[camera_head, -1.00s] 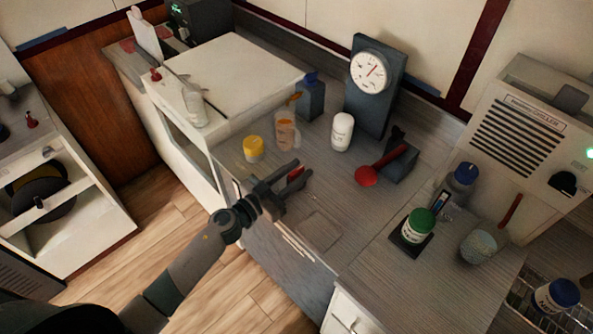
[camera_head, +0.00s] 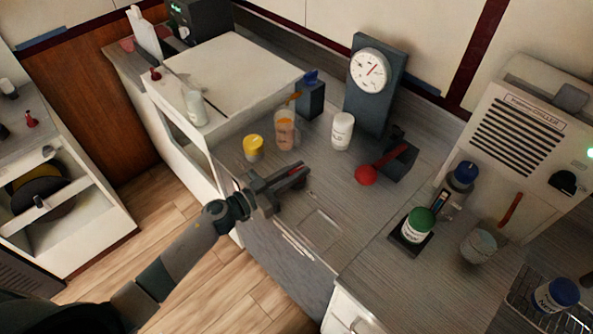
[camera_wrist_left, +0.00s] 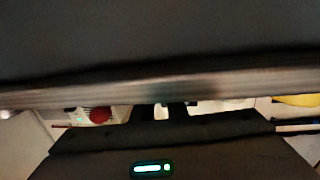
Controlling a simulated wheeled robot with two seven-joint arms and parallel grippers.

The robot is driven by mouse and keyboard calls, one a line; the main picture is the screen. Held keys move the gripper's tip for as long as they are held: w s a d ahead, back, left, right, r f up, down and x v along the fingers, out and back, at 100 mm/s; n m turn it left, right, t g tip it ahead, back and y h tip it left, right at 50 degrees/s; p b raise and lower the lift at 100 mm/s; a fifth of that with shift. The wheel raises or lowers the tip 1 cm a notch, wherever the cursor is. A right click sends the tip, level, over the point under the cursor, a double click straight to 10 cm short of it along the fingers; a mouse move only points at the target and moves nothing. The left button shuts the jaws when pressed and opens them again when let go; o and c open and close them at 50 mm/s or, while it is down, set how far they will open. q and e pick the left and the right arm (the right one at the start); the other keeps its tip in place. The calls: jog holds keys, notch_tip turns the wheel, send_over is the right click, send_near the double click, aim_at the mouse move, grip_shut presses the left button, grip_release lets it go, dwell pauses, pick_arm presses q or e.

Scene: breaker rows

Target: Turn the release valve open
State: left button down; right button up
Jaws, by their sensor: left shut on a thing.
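A red lever with a round red knob (camera_head: 366,175) sticks out from a dark block (camera_head: 400,163) on the counter, below a white dial gauge (camera_head: 370,70) on a grey upright panel. It looks like the release valve. My left gripper (camera_head: 298,172) is left of the knob and clear of it, low over the counter. Its fingers are shut on a small red thing, mostly hidden between them. In the left wrist view a dark surface fills much of the picture, with a small red round shape (camera_wrist_left: 100,114) beyond it. My right gripper is not in view.
A yellow-lidded jar (camera_head: 253,148), an orange-filled beaker (camera_head: 285,130) and a white bottle (camera_head: 342,131) stand behind my left gripper. The counter between gripper and knob is clear.

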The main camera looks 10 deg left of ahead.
pick_arm(q)
jog(key=m+g+h, duration=0.1)
jog(key=m+g+h+b, duration=0.1)
jog(key=m+g+h, duration=0.1)
jog(key=shift+w+a+f+g, duration=0.1)
jog(key=shift+w+a+g, duration=0.05)
jog(key=shift+g, duration=0.15)
jog(key=m+g+h+b, duration=0.1)
jog(key=m+g, duration=0.1)
jog(key=shift+g+h, duration=0.3)
jog(key=shift+m+g+h+b, duration=0.3)
jog(key=shift+m+g+b, duration=0.2)
jog(key=shift+g+b, duration=0.25)
jog(key=c, duration=1.8)
grip_release()
jog(key=shift+o, duration=0.2)
